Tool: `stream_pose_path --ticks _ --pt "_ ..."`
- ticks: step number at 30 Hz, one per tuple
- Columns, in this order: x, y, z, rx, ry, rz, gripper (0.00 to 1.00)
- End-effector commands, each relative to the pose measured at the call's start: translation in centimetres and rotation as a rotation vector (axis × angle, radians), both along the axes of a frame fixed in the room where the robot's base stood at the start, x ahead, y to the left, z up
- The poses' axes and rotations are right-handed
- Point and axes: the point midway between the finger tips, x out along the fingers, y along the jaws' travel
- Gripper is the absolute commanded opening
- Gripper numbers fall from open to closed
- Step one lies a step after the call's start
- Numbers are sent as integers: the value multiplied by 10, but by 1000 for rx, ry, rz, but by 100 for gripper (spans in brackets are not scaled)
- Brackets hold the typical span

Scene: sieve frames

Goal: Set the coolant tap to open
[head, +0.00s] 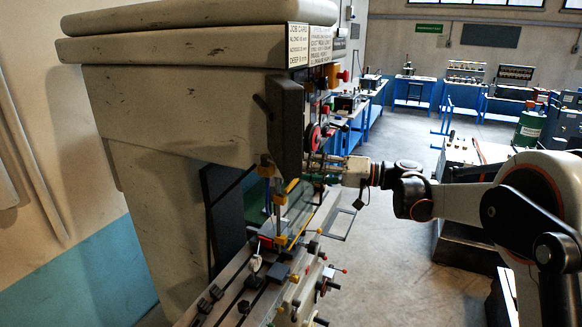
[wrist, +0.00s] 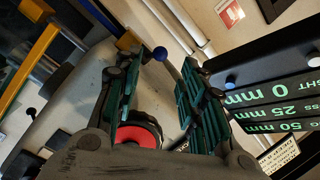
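A small blue ball knob (wrist: 160,53), likely the coolant tap's handle, shows in the wrist view at the end of a pale pipe or rod. I cannot be sure it is the tap, and I cannot read its setting. My gripper (wrist: 162,64) is open, with its two green-padded fingers apart. The knob appears between the fingertips, and I see no finger touching it; its depth is unclear. In the head view my gripper (head: 313,168) is beside the milling machine's head (head: 200,110), and the blue knob cannot be made out there.
A red and black handwheel (wrist: 138,132) shows behind the fingers. A black readout panel (wrist: 275,100) is close on the right, and yellow bars (wrist: 32,55) are on the left. In the head view the machine table (head: 235,285) lies below; open floor is to its right.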

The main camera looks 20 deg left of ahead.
Motion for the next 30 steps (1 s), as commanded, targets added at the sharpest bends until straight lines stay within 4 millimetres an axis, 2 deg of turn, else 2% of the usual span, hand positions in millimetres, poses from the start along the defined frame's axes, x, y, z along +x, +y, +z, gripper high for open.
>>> stream_pose_path --ticks 3,7,18,19,22,24,26,30 --pt "3 -20 0 1 0 -1 37" --pt "4 -33 0 1 0 -1 37" --pt "4 -38 0 0 0 1 37" --pt "4 -38 0 0 0 1 33" --pt "2 -34 -5 -15 -8 7 10" --pt "-4 -25 -17 -56 -28 21 0" --pt "-13 -13 -35 -116 -58 41 0" --pt "-40 18 -96 -323 -178 119 0"
